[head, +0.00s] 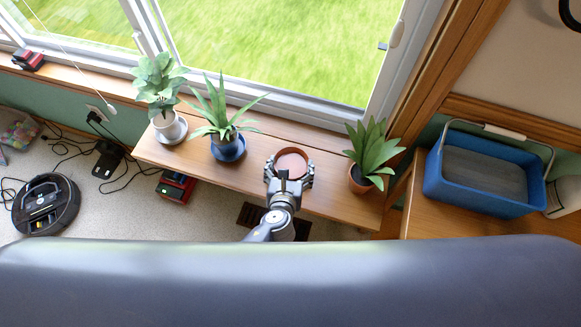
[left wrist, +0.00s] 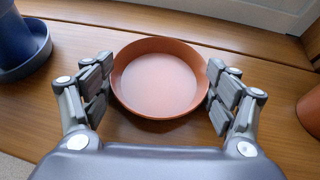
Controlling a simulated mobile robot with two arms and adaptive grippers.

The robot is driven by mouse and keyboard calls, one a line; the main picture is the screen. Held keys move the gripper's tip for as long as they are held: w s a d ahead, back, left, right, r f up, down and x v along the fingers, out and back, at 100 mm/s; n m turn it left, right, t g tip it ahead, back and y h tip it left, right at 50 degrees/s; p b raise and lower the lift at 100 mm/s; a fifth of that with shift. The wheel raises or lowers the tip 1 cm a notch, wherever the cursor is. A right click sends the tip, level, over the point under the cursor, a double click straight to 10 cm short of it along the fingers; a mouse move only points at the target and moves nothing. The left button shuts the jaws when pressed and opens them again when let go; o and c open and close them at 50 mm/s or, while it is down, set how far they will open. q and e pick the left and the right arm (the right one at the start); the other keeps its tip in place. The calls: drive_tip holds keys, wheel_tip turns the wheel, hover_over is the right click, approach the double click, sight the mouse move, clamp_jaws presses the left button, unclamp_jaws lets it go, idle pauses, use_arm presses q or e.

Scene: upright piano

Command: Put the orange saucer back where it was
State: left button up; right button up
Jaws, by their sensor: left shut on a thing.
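The orange saucer (head: 292,163) is a shallow round dish on or just above the wooden bench by the window, between the blue-potted plant and the orange-potted plant. My left gripper (head: 289,170) reaches it from the front. In the left wrist view, the saucer (left wrist: 161,78) sits level and empty between the two fingers of the left gripper (left wrist: 160,88), which are shut on its left and right rims. Whether its underside touches the wood cannot be told. My right gripper is not in view.
On the bench (head: 325,197) stand a white-potted plant (head: 168,127), a plant in a blue pot on a blue saucer (head: 229,150) and a plant in an orange pot (head: 360,180). A blue basket (head: 480,202) is at right. A robot vacuum (head: 45,205) and cables lie on the floor.

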use_arm(q)
drive_tip(key=shift+r, duration=0.1)
drive_tip(key=shift+f, duration=0.3)
drive_tip(key=o, duration=1.1)
drive_tip(key=shift+f, duration=0.1)
drive_tip(key=shift+r, duration=0.35)
drive_tip(key=shift+s+r, duration=0.2)
drive_tip(key=p+v, duration=0.1)
drive_tip(key=v, duration=1)
drive_tip(key=shift+s+p, duration=0.25)
drive_tip(key=shift+p, duration=0.15)
